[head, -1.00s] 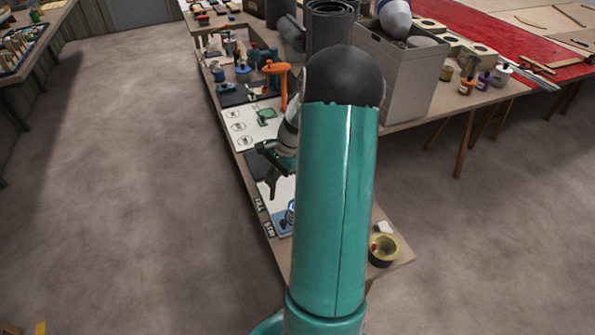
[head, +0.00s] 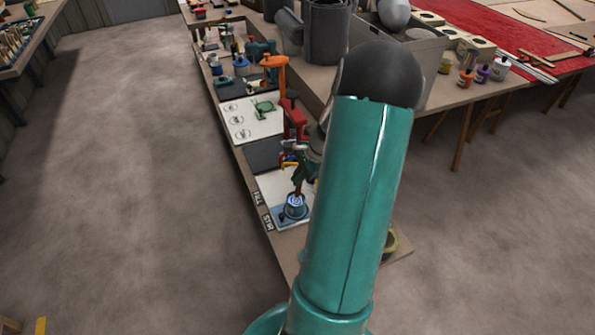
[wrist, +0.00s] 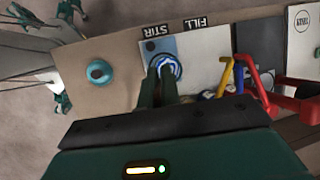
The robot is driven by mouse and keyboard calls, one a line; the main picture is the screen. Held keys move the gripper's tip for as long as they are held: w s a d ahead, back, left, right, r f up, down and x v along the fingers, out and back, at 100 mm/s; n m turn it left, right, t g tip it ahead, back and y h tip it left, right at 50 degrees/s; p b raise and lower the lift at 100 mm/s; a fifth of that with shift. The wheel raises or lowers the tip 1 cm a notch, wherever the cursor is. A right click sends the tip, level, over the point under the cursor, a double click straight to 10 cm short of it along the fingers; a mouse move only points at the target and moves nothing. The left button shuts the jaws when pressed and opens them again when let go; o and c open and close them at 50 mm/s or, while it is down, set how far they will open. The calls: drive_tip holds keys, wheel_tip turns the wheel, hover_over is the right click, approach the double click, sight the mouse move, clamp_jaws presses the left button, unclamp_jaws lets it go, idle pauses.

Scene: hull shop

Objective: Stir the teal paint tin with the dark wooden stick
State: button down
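The paint tin (head: 295,207) stands on a blue pad (head: 281,217) at the STIR end of the bench, with blue and white showing at its top. It also shows in the wrist view (wrist: 167,64), just beyond my fingertips. My gripper (head: 302,174) is above the tin, shut on the dark wooden stick (head: 298,190). The stick points down and its lower end meets the tin's mouth; how deep it reaches is hidden. In the wrist view my two fingers (wrist: 159,80) are close together and hide most of the stick.
The floor at left is clear.

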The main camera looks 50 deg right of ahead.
sight(297, 189)
drive_tip(key=shift+a+f, duration=0.1)
drive_tip(key=shift+f, duration=0.6)
drive_tip(key=shift+w+d+f, duration=0.1)
drive_tip(key=shift+w+f, duration=0.1)
drive_tip(key=shift+f, duration=0.85)
drive_tip(key=shift+w+d+f, duration=0.15)
drive_tip(key=shift+f, duration=0.9)
drive_tip(key=shift+w+d+f, duration=0.1)
drive_tip(key=shift+w+f, duration=0.1)
drive_tip(key=shift+f, duration=0.85)
